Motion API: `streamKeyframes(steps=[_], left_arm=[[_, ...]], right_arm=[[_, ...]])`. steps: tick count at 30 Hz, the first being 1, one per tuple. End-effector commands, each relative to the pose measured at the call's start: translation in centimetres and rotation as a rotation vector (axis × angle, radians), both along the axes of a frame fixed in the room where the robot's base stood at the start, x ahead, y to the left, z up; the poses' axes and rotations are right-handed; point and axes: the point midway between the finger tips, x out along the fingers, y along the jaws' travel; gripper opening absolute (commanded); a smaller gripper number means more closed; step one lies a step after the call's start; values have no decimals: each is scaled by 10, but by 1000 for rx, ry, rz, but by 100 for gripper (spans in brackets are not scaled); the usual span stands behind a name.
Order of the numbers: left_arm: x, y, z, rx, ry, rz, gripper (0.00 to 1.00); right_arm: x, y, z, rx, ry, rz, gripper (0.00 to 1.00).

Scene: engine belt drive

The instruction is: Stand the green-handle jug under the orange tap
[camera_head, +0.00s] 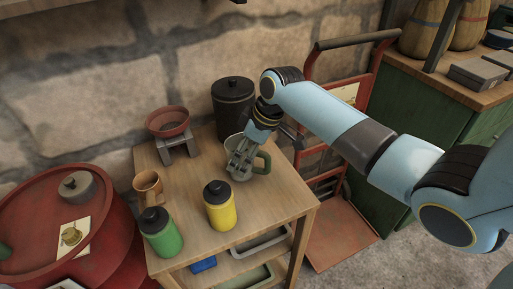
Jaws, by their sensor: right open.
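The green-handle jug (265,162) stands on the small wooden table, near its right side. Its green handle shows on the right, and part of its pale rim shows at the upper left. My right gripper (241,165) reaches down from the upper right and is over the jug, hiding most of its body. The gripper is open; whether its fingers touch the jug cannot be told. No orange tap can be made out in this view. My left gripper is not in view.
On the wooden table (190,243) stand a yellow bottle (220,212), a green bottle (162,238), a brown mug (148,186), a red bowl (168,121) on a grey stand, and a black canister (233,108). A red hand truck (341,228) stands to the right. A red drum (35,211) is at left.

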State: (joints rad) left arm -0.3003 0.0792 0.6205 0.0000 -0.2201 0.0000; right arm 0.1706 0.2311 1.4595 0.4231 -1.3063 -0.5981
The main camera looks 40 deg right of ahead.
Motion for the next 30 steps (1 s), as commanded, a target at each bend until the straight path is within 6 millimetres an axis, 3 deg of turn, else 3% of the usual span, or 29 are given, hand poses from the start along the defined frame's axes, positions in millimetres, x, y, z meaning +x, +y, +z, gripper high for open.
streamKeyframes(steps=[5,18,24,30], left_arm=[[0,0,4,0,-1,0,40],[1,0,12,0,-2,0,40],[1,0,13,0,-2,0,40],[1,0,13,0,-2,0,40]], right_arm=[[-3,-4,16,-3,-3,-1,89],[-34,-22,101,-2,-1,0,89],[-40,-24,116,2,1,0,89],[-40,-24,116,3,2,-1,89]])
